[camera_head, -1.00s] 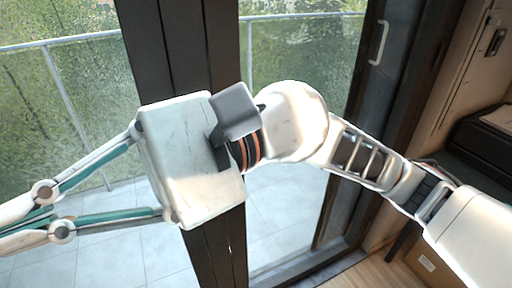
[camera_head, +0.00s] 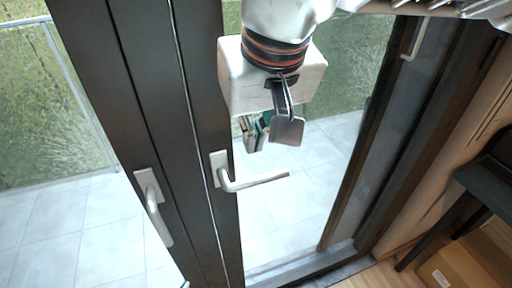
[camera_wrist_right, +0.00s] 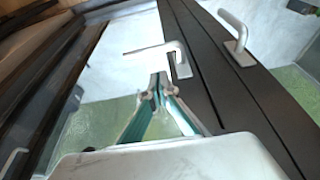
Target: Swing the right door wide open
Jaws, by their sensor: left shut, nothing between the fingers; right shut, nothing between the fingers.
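The right door is a glass pane in a dark frame (camera_head: 209,110), its stile against the left door's dark stile (camera_head: 120,100); it looks closed. Its silver lever handle (camera_head: 255,183) points sideways to the right, and it also shows in the right wrist view (camera_wrist_right: 155,48). The left door's handle (camera_head: 153,208) hangs downward. My right gripper (camera_head: 252,146) points down in front of the right pane, above the lever. In the right wrist view its teal fingers (camera_wrist_right: 158,82) are together, empty, close to the lever; contact cannot be told. My left gripper is not in view.
A dark side panel with a pull handle (camera_head: 414,40) stands to the right of the glass. A dark table (camera_head: 487,186) and a cardboard box (camera_head: 455,270) are at the lower right. A strip of wood floor lies in front. Tiled terrace shows behind the glass.

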